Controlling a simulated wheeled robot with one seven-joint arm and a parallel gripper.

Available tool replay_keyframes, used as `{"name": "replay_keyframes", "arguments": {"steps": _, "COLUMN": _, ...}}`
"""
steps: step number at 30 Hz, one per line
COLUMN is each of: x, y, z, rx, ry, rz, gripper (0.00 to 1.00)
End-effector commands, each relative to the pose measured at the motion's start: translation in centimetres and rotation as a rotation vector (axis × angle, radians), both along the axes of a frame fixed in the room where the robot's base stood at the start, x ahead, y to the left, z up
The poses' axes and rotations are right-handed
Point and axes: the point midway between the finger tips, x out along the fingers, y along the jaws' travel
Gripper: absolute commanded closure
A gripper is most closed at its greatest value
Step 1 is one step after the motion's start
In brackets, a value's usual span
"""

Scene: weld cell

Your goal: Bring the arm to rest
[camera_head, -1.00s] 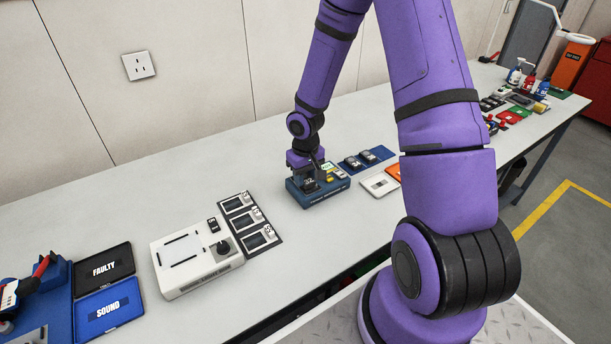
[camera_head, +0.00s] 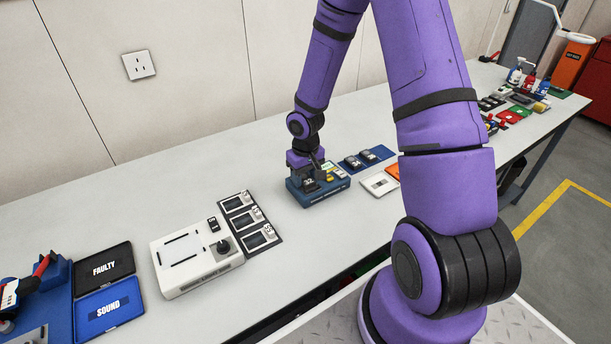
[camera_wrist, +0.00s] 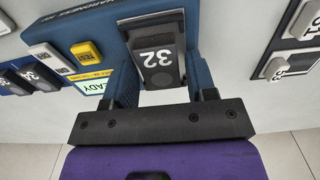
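My gripper (camera_wrist: 163,88) is at the blue tester (camera_head: 325,193), low over the bench. In the wrist view its two fingers stand apart, one on each side of a dark block marked 32 (camera_wrist: 156,58). A gap shows between the fingers and the block, so it looks open around it. The block sits at the blue tester, which also fills the top of the wrist view (camera_wrist: 75,28). The tester has a yellow button (camera_wrist: 86,52) and a small display reading READY (camera_wrist: 92,84). My arm reaches down to it from above; the fingertips are hidden in the head view.
A white device with a knob (camera_head: 195,262) and a dark panel of weights-like blocks (camera_head: 250,222) stand left of the tester. FAULTY (camera_head: 104,267) and SOUND (camera_head: 109,307) trays lie farther left. Clear bench (camera_head: 150,205) lies behind.

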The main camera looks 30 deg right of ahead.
Motion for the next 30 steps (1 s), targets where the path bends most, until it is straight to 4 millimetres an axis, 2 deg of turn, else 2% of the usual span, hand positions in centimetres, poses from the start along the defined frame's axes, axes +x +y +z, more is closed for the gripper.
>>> {"name": "replay_keyframes", "arguments": {"steps": 1, "x": 0.0, "y": 0.0, "z": 0.0, "rx": 0.000, "ry": 0.000, "rz": 0.000, "gripper": 0.37}}
{"name": "replay_keyframes", "arguments": {"steps": 2, "x": 0.0, "y": 0.0, "z": 0.0, "rx": 0.000, "ry": 0.000, "rz": 0.000, "gripper": 0.32}}
{"name": "replay_keyframes", "arguments": {"steps": 11, "x": 0.0, "y": 0.0, "z": 0.1, "rx": 0.000, "ry": 0.000, "rz": -0.001, "gripper": 0.32}}
{"name": "replay_keyframes", "arguments": {"steps": 30, "x": 0.0, "y": -0.1, "z": 3.9, "rx": -0.001, "ry": -0.001, "rz": -0.001, "gripper": 0.32}}
